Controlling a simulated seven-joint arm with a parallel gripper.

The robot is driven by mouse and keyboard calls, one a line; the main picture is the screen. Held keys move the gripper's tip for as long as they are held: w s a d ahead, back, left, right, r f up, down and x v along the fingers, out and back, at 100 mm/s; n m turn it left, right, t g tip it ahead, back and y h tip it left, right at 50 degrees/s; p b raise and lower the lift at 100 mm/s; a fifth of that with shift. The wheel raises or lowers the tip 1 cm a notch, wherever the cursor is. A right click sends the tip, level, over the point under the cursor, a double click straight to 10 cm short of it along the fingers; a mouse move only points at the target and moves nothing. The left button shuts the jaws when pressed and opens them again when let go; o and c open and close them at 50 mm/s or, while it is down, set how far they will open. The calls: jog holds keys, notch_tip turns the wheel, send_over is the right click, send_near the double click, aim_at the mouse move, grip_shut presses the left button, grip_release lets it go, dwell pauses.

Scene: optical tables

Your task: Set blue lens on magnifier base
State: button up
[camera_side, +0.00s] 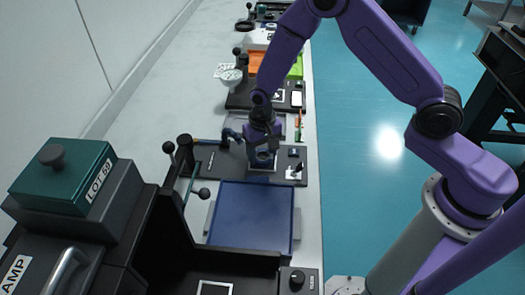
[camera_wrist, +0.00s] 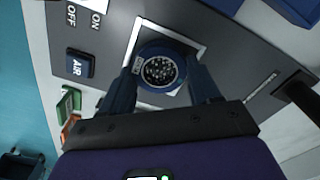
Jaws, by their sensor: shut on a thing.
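My gripper (camera_side: 264,150) is over a dark station plate (camera_side: 222,168) in the middle of the bench, pointing down. In the wrist view my gripper (camera_wrist: 162,78) has its two dark blue fingers on either side of a round blue lens (camera_wrist: 160,69) and is shut on it. The lens has a blue rim, a small label and a dark centre with pale dots. It sits over a white square outline (camera_wrist: 201,55) on the plate. I cannot tell whether it touches the plate. No part is clearly identifiable as the magnifier base.
An AIR switch (camera_wrist: 79,65) with ON and OFF marks is on the plate. A blue tray (camera_side: 250,215) lies nearer the camera. A black post with lever arms (camera_side: 187,160) stands at left.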

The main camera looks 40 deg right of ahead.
aim_at(262, 155)
jog(key=shift+f, duration=0.2)
jog(key=o, duration=1.1)
jog(key=shift+r, duration=0.1)
notch_tip(262, 155, up, 12)
jog(key=shift+r, duration=0.1)
jog(key=shift+s+r, duration=0.1)
